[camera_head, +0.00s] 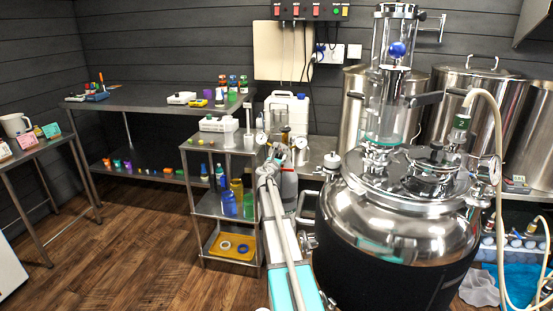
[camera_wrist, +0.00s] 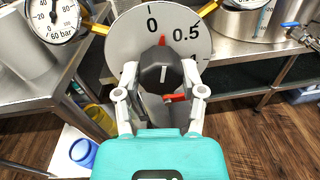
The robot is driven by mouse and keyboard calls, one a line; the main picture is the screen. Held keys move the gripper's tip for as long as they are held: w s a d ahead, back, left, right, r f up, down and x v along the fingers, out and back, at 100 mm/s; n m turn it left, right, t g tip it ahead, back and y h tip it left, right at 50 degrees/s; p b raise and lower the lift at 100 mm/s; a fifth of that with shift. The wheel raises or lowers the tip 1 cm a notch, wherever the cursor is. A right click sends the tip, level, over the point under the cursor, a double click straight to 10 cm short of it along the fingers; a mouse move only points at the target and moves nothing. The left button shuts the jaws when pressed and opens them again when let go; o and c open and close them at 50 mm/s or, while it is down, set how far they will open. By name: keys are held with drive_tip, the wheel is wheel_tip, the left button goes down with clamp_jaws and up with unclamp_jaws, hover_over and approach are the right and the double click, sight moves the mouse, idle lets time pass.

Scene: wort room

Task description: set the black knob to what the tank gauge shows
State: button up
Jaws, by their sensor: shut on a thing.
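The black knob (camera_wrist: 158,70) sits in front of a round pale dial (camera_wrist: 125,45) marked 0, 0.5 and 1 in the wrist view. My gripper (camera_wrist: 161,92) is shut on the knob, one finger on each side. A round gauge (camera_wrist: 57,16) with a brass fitting shows at the top left, reading up to 60 bar; its needle is too small to read surely. In the head view a steel tank (camera_head: 395,215) stands right of my arm, with a small gauge (camera_head: 494,169) at its right edge, unreadable.
A steel shelf cart (camera_head: 225,208) with bottles stands left of my arm. A steel bench (camera_head: 150,98) runs along the back left wall. A pale hose (camera_head: 499,130) hangs at the right. The wooden floor (camera_head: 140,240) at the left is clear.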

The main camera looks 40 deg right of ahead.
drive_tip(key=m, duration=0.7)
drive_tip(key=shift+w+d+r+p, duration=0.1)
drive_tip(key=shift+w+p, duration=0.05)
drive_tip(key=shift+p, duration=0.25)
drive_tip(key=m+y, duration=0.1)
drive_tip(key=m, duration=1.1)
drive_tip(key=shift+t, duration=0.4)
drive_tip(key=m, duration=0.6)
drive_tip(key=shift+r+t+y, duration=0.1)
drive_tip(key=shift+t+y, duration=0.2)
drive_tip(key=shift+m, duration=0.3)
drive_tip(key=o, duration=1.1)
drive_tip(key=shift+o, duration=0.2)
